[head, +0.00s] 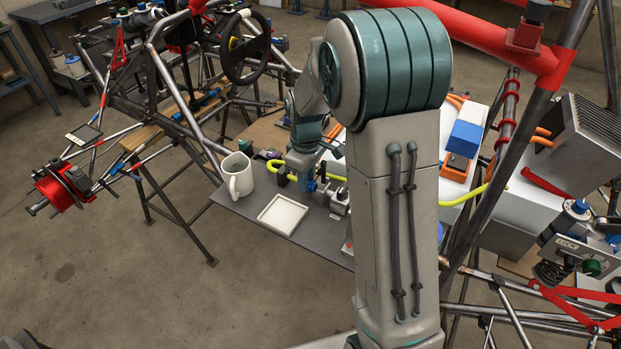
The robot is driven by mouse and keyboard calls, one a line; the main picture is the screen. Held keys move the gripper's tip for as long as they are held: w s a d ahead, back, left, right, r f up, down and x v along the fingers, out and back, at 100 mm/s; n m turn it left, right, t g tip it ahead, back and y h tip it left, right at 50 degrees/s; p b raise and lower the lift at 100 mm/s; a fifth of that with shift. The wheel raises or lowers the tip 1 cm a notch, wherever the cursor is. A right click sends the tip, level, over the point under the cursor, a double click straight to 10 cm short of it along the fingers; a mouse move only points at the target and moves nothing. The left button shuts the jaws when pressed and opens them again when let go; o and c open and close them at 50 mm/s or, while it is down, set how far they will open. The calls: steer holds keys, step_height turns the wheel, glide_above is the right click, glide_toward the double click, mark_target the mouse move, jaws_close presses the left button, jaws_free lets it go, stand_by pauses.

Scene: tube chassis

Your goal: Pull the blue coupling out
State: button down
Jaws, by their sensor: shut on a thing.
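My gripper (308,178) points down over the grey worktop, beside a yellow hose. The picture is too small to tell whether coupling and fitting touch. My arm hides part of the area to the right.
A white mug (237,177) and a shallow white tray (283,215) stand on the grey worktop (322,240), left of and in front of my gripper. Tube frames stand left and right. A blue-and-white box (465,136) is beyond my arm.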

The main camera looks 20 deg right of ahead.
steer(key=shift+w+a, duration=0.9)
steer(key=c, duration=1.2)
jaws_free()
step_height(320, 180, up, 14)
steer(key=shift+b, duration=0.45)
steer(key=shift+s+f, duration=0.1)
